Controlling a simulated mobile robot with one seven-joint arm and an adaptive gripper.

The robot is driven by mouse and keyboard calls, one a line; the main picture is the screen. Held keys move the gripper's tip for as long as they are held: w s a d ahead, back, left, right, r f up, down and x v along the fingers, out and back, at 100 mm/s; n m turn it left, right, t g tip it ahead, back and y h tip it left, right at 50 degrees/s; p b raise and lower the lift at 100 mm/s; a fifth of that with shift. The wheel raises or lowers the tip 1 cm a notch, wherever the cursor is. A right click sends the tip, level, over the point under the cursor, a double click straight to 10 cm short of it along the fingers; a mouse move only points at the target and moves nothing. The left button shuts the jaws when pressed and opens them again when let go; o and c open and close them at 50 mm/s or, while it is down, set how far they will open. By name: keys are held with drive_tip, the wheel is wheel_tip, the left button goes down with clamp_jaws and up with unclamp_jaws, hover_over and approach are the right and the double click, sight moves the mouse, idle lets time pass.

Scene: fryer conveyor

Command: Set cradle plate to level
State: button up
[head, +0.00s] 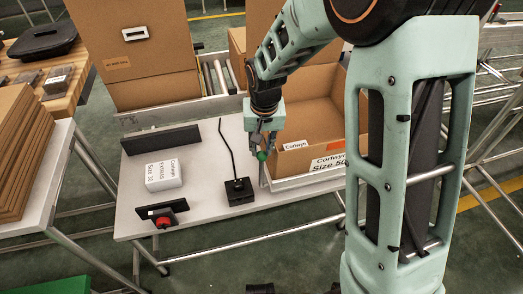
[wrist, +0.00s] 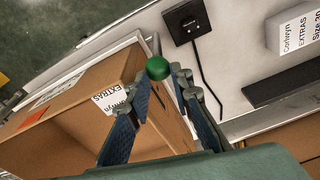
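A pale tray-like plate (head: 300,181) bears an open cardboard carton (head: 318,118) at the right end of the white table; I take it as the cradle plate. Its tilt is hard to judge. A green ball knob (head: 262,155) sits at the carton's left side, above a thin pale post. In the wrist view the knob (wrist: 158,68) lies at my fingertips, roughly centred between them. My gripper (head: 266,148) points down at the knob. In the wrist view my gripper's fingers (wrist: 157,82) are apart, with visible gaps beside the knob; contact is not clear.
On the table stand a black block (head: 238,191) with a thin upright rod, a white EXTRAS box (head: 163,173), a black bar (head: 160,139) and a red button (head: 163,221). Tall cartons (head: 135,60) stand on rollers behind. Flat cardboard (head: 22,150) is stacked at left.

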drive_tip(key=shift+r, duration=0.1)
drive_tip(key=shift+r+p, duration=0.55)
drive_tip(key=shift+r, duration=0.05)
drive_tip(key=shift+s, duration=0.15)
drive_tip(key=s+d+r+p, duration=0.1)
drive_tip(key=s+d+r, duration=0.1)
drive_tip(key=s, duration=0.5)
drive_tip(key=shift+s+r, duration=0.15)
drive_tip(key=shift+s, duration=0.2)
